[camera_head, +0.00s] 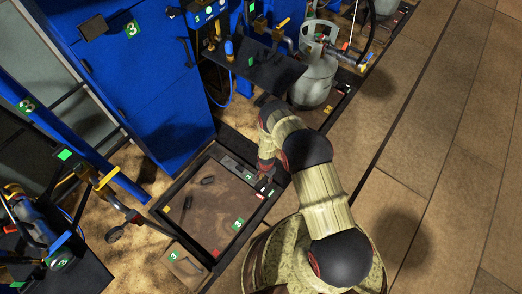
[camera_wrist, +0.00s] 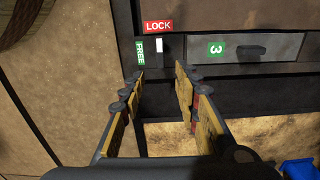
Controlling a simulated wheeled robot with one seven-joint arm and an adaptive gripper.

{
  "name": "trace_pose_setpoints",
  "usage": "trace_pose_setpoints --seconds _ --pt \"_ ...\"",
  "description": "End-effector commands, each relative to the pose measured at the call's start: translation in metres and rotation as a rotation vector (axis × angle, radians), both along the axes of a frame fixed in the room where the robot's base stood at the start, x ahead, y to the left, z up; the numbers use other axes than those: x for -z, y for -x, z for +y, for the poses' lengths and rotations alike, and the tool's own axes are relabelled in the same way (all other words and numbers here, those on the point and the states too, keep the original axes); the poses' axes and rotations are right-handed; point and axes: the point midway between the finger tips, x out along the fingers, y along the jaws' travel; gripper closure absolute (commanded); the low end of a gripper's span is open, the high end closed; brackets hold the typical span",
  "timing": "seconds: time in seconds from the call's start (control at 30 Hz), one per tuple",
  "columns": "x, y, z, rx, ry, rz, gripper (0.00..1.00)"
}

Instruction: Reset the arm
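My arm reaches down over a low dark-framed platform (camera_head: 205,215) in the head view. My gripper (camera_wrist: 162,85) shows in the wrist view with its two yellow-padded fingers apart and nothing between them. The fingertips lie just below a dark slot with a white lever (camera_wrist: 159,46), between a green FREE label (camera_wrist: 140,51) and a red LOCK label (camera_wrist: 158,27). I cannot tell whether they touch it. In the head view the gripper is mostly hidden by my arm.
A blue cabinet (camera_head: 140,75) stands behind the platform. A grey gas cylinder (camera_head: 314,75) stands beyond my arm. A blue frame with a dark shelf (camera_head: 75,270) is at the left. A grey plate marked 3 (camera_wrist: 260,48) lies right of the lever. Tiled floor at right is clear.

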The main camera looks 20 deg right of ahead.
Motion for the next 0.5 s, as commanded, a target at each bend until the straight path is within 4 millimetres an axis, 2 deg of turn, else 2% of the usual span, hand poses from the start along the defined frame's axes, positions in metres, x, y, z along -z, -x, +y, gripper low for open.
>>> trace_pose_setpoints --seconds 0.33,0.43,0.5 --pt "0.000 0.002 0.000 -0.040 -0.001 0.008 0.68" --pt "0.000 0.018 0.000 -0.126 -0.004 0.061 0.68" --pt "0.000 0.044 0.000 -0.181 -0.011 0.122 0.68"
